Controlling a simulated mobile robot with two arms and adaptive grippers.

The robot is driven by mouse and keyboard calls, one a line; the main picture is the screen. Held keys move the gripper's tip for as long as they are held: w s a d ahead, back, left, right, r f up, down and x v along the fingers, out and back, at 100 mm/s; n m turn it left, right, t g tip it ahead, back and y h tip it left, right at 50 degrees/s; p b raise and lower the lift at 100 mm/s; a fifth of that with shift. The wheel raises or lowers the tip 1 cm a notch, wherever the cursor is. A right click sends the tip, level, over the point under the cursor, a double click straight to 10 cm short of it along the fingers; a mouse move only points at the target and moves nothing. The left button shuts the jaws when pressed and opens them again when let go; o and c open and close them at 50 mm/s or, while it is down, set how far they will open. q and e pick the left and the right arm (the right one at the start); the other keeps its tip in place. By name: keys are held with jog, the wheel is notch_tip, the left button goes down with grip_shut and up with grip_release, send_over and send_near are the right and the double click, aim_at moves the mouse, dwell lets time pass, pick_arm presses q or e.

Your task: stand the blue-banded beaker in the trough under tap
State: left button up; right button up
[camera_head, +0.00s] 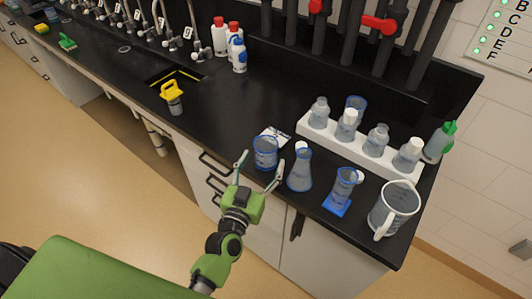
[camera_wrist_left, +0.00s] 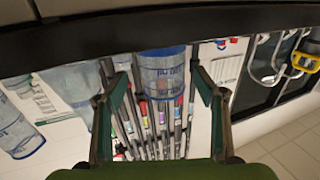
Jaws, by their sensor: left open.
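The blue-banded beaker (camera_head: 265,153) stands upright on the black bench near its front edge. It also shows in the left wrist view (camera_wrist_left: 163,72), upside down between the fingers. My left gripper (camera_head: 262,163) is open, with one finger to each side of the beaker; I cannot tell whether they touch it. The trough (camera_head: 176,77), a dark recess with a yellow line, lies further left, with several labelled taps (camera_head: 188,33) behind it. My right gripper does not show.
A flask (camera_head: 300,168) stands close to the right of the beaker, with a cylinder (camera_head: 344,184) and a jug (camera_head: 394,208) beyond. A white rack (camera_head: 310,130) of bottles stands behind. A yellow-handled item (camera_head: 172,98) stands before the trough. Bench between beaker and trough is mostly clear.

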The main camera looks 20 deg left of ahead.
aim_at(269, 143)
pick_arm(q)
jog(key=w, duration=0.2)
jog(key=w+p, duration=0.1)
jog(key=w, duration=0.1)
jog(key=shift+w+a+r+p, duration=0.1)
jog(key=shift+w+r+p, duration=0.1)
jog(key=shift+w+p, duration=0.1)
jog(key=shift+w+f, duration=0.1)
jog(key=shift+w, duration=0.3)
jog(key=c, duration=1.1)
jog(key=shift+r, duration=0.2)
jog(key=shift+c, duration=0.2)
